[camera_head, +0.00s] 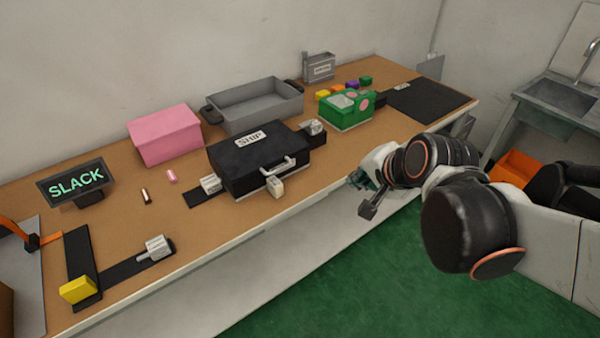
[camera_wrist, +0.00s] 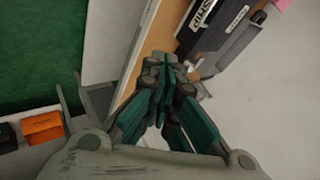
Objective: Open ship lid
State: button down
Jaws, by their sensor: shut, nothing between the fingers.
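The ship box (camera_head: 258,160) is a black case with a white SHIP label on its closed lid and a light handle on its front. It stands in the middle of the wooden table. My gripper (camera_head: 367,210) is off the table's front edge, to the right of the box and apart from it. In the wrist view my gripper (camera_wrist: 168,65) has its green fingers together with nothing between them. The ship box (camera_wrist: 203,25) shows beyond the fingertips at the top of that view, partly cut off.
The table (camera_head: 235,217) also bears a pink box (camera_head: 165,135), a grey tray (camera_head: 256,105), a green box (camera_head: 347,110) and a SLACK sign (camera_head: 76,184). Grey lever fixtures flank the ship box. An orange bin (camera_head: 513,170) is at right. Green floor in front is free.

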jog(key=w+a+f+m+y+b, duration=0.1)
jog(key=w+a+f+m, duration=0.3)
jog(key=w+f+m, duration=0.2)
jog(key=w+a+f+m+t+y+b, duration=0.1)
jog(key=w+a+f+m+b, duration=0.1)
jog(key=w+a+f+m, duration=0.2)
jog(key=w+a+f+m+t+y+b, duration=0.1)
jog(key=w+a+f+m, duration=0.2)
jog(key=w+f+m, duration=0.4)
jog(key=shift+w+a+f+m+y, duration=0.15)
jog(key=shift+w+a+f+m, duration=0.05)
jog(key=shift+w, duration=0.5)
jog(key=shift+w+a+f+m+y, duration=0.15)
jog(key=shift+w+a+m, duration=0.05)
jog(key=shift+w, duration=0.45)
jog(key=shift+b+x, duration=0.35)
jog(key=shift+x, duration=0.45)
jog(key=shift+r, duration=0.1)
jog(key=shift+r, duration=0.1)
